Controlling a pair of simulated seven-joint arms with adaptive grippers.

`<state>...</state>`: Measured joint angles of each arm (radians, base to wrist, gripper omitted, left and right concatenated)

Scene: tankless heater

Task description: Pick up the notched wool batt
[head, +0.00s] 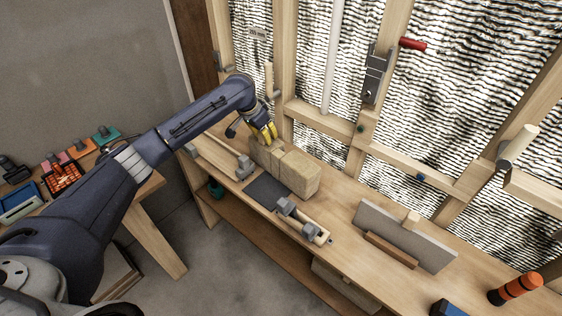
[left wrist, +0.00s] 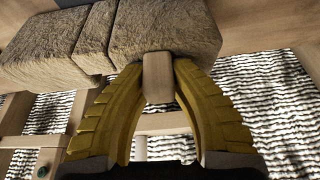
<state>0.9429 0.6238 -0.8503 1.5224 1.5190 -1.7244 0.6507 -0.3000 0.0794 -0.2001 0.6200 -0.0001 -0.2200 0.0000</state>
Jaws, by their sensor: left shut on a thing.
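The notched wool batt (head: 297,173) is a tan, fibrous block with a groove across it, over the workbench against the stud wall. It also shows at the top of the left wrist view (left wrist: 165,28). My left gripper (head: 266,134) is at the batt's far-left end. In the left wrist view its yellow fingers (left wrist: 158,76) are shut on a pale wooden tab (left wrist: 158,88) at the batt's edge. The batt looks level and seems to rest on the bench, but its underside is hidden. My right gripper is not in view.
A dark mat (head: 266,190) and grey-jawed clamps (head: 290,207) lie in front of the batt. A grey panel with a wooden knob (head: 405,236) stands to the right. Wall studs (head: 280,90) rise close behind.

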